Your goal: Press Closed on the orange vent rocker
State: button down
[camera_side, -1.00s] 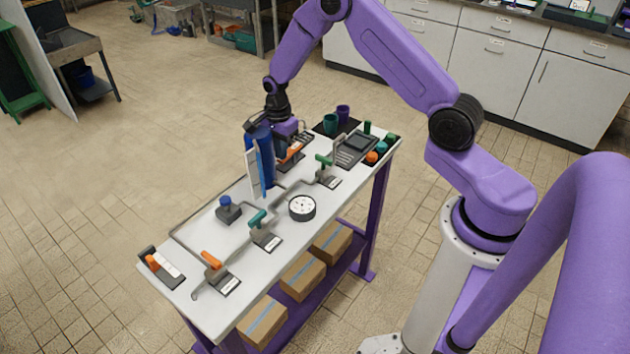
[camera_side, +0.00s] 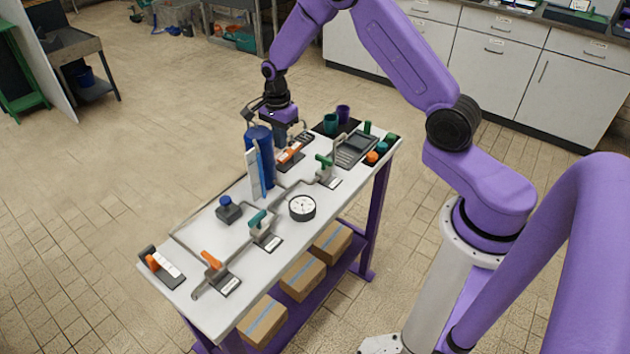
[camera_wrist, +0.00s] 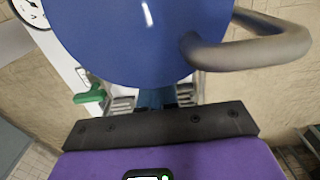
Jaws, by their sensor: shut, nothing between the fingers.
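An orange rocker (camera_side: 289,153) on a dark base with a pale label sits on the bench behind the blue tank (camera_side: 260,150), in the side view. Which of its ends is down is too small to tell, and its lettering is unreadable. My gripper (camera_side: 291,140) is shut and empty, pointing down just above and beside the rocker; I cannot tell whether it touches. In the wrist view, the blue tank (camera_wrist: 140,40) fills the top middle in front of my gripper (camera_wrist: 155,98), and no orange rocker shows.
The blue tank with a white panel stands close to my gripper. A green-handled valve (camera_side: 324,161), a grey keypad box (camera_side: 357,146) and cups (camera_side: 331,123) are nearby. A gauge (camera_side: 302,208), a teal valve (camera_side: 259,219) and an orange valve (camera_side: 211,260) lie nearer the front.

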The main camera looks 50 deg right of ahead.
aim_at(283, 159)
jog(key=shift+r, duration=2.3)
jog(key=s+a+r+n, duration=0.5)
jog(key=s+a+n, duration=0.1)
jog(key=s+n, duration=0.2)
jog(key=s+a+r+n, duration=0.5)
jog(key=s+a+n, duration=0.1)
jog(key=s+n, duration=0.15)
jog(key=s+d+r+n, duration=0.1)
jog(key=s+r+n, duration=0.1)
jog(key=s+n, duration=1.3)
jog(key=s, duration=0.6)
jog(key=shift+s+d, duration=0.2)
jog(key=shift+d, duration=0.1)
